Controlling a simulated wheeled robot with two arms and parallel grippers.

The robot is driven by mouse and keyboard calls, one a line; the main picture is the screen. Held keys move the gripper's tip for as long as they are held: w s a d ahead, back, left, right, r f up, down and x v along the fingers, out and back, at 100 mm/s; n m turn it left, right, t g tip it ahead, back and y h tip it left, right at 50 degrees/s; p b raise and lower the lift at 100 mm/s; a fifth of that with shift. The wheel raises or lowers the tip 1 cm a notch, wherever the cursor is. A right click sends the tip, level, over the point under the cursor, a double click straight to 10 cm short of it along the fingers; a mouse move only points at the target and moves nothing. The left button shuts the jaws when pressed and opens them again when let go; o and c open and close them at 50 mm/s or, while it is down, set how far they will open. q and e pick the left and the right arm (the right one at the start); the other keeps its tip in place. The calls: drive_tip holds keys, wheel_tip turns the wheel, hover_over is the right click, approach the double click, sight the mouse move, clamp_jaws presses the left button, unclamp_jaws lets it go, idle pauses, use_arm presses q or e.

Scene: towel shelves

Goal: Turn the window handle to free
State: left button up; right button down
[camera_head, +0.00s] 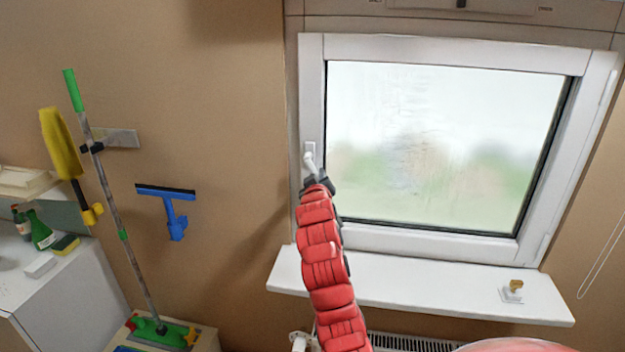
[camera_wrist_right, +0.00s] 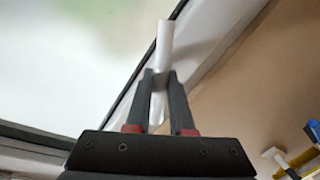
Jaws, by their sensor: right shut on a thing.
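The white window handle (camera_head: 310,161) is on the left side of the white window frame (camera_head: 312,95). Its grip points down and slightly right in the head view. The window sash looks closed. My right gripper (camera_head: 319,184) is at the lower part of the handle, at the end of my red arm. In the right wrist view the handle (camera_wrist_right: 165,42) passes between the two dark fingers of my right gripper (camera_wrist_right: 160,80), which are shut on it. The lower end of the handle is hidden by the gripper in the head view. My left gripper is not in view.
A white sill (camera_head: 400,283) runs below the window, with a small stamp-like object (camera_head: 513,291) at its right. A radiator (camera_head: 410,342) is underneath. On the left are a blue squeegee (camera_head: 172,208), a mop (camera_head: 118,215) and a white cabinet (camera_head: 70,285).

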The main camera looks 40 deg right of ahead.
drive_tip(key=n, duration=0.1)
drive_tip(key=s+r+n, duration=0.1)
drive_tip(key=shift+d+n+g, duration=0.3)
drive_tip(key=shift+d, duration=0.05)
drive_tip(key=shift+s+d+r+n+g+p, duration=0.15)
drive_tip(key=shift+r+n+p, duration=0.15)
drive_tip(key=shift+n, duration=0.3)
drive_tip(key=shift+s+d+r+n+g+p, duration=0.15)
drive_tip(key=shift+r+n, duration=0.2)
drive_tip(key=shift+n, duration=0.25)
drive_tip(key=n+p, duration=0.1)
drive_tip(key=r+n+p, duration=0.1)
drive_tip(key=shift+s+d+r+n+g+h, duration=0.2)
drive_tip(key=shift+r+n+g+h, duration=0.1)
drive_tip(key=shift+n+g+h, duration=0.1)
drive_tip(key=shift+r+n+g+h+p, duration=0.3)
drive_tip(key=shift+r+n+p, duration=0.35)
drive_tip(key=shift+n+p, duration=0.6)
drive_tip(key=shift+s, duration=0.1)
drive_tip(key=c, duration=0.8)
unclamp_jaws()
drive_tip(key=shift+f, duration=0.1)
